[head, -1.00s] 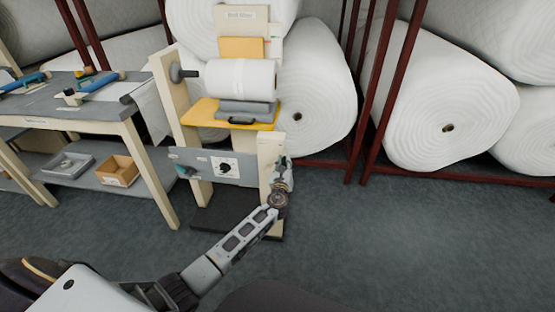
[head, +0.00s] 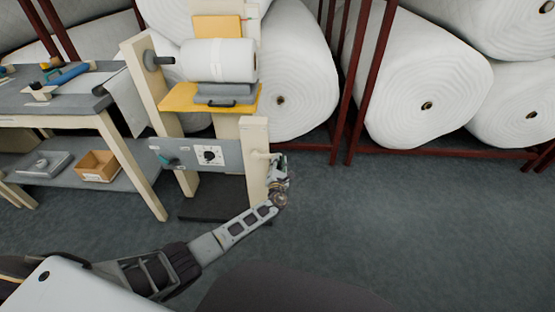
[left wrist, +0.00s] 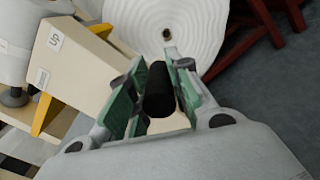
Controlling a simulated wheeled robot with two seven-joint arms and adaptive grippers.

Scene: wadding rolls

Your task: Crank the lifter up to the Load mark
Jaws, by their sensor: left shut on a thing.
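The lifter is a cream-framed stand with a yellow platform (head: 180,98), which bears a grey cradle (head: 224,92) and a white roll (head: 218,60). My left gripper (head: 279,163) is at the crank (head: 259,155), on the right side of the short right post (head: 254,140). In the left wrist view, its green-padded fingers (left wrist: 155,88) are shut on the black crank knob (left wrist: 159,90). An "Up" label (left wrist: 56,40) shows on the post. I cannot make out the Load mark. My right gripper is out of view.
A workbench (head: 60,105) with tools on top and a wooden box (head: 98,165) on its lower shelf stands left. Large white rolls (head: 425,90) fill dark red racks (head: 372,80) behind. The grey floor (head: 420,220) to the right is clear.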

